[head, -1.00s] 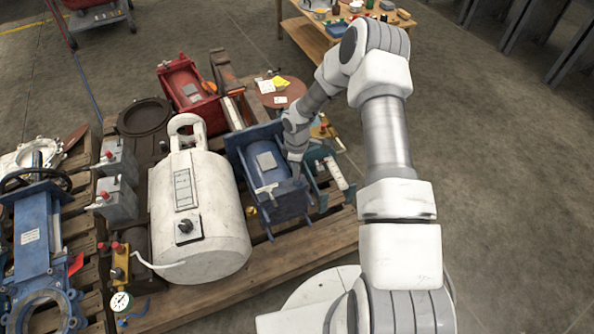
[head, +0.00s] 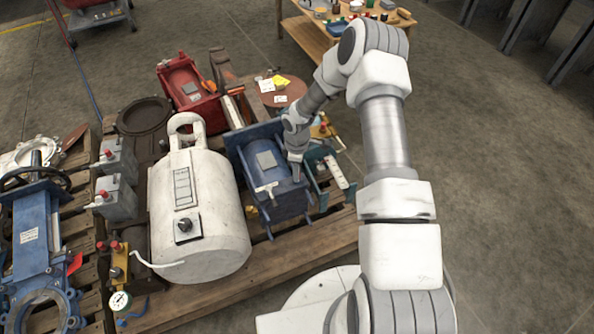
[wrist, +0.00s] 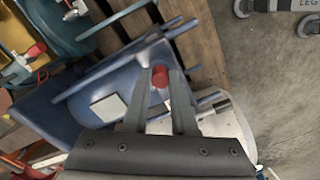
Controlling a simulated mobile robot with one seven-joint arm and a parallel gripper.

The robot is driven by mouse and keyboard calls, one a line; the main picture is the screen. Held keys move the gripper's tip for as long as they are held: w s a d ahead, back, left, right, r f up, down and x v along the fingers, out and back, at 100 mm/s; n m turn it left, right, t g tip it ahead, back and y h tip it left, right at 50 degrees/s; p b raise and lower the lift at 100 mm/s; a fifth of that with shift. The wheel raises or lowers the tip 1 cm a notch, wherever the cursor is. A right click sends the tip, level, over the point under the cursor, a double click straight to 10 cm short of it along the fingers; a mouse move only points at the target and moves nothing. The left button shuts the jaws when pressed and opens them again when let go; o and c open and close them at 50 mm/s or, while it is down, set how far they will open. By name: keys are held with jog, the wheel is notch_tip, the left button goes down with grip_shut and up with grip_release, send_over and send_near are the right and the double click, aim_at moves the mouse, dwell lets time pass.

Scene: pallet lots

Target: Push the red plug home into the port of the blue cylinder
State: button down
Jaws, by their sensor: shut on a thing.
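The blue cylinder (head: 262,148) lies on the pallet right of the white tank, with a pale square plate on its top. It also shows in the wrist view (wrist: 78,112). My gripper (head: 296,178) is low at the cylinder's right side in the head view. In the wrist view my gripper (wrist: 161,82) is shut on the red plug (wrist: 159,77), held between the fingertips, close to the cylinder's blue end. The port is not clearly seen, and I cannot tell how far the plug is in. The plug is hidden in the head view.
The white tank (head: 215,220) stands close to the left of the cylinder. A red machine (head: 186,85) and a round brown table (head: 285,97) are behind. Teal brackets (head: 322,160) lie close on the right. Pallet boards (head: 290,245) show in front; open floor lies right.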

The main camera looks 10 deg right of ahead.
jog(key=shift+f, duration=0.2)
jog(key=c, duration=0.6)
grip_release()
jog(key=shift+c, duration=0.2)
jog(key=shift+r, duration=0.15)
notch_tip(320, 180, up, 17)
jog(key=p, duration=0.5)
jog(key=shift+r+p, duration=0.15)
jog(key=shift+p, duration=0.2)
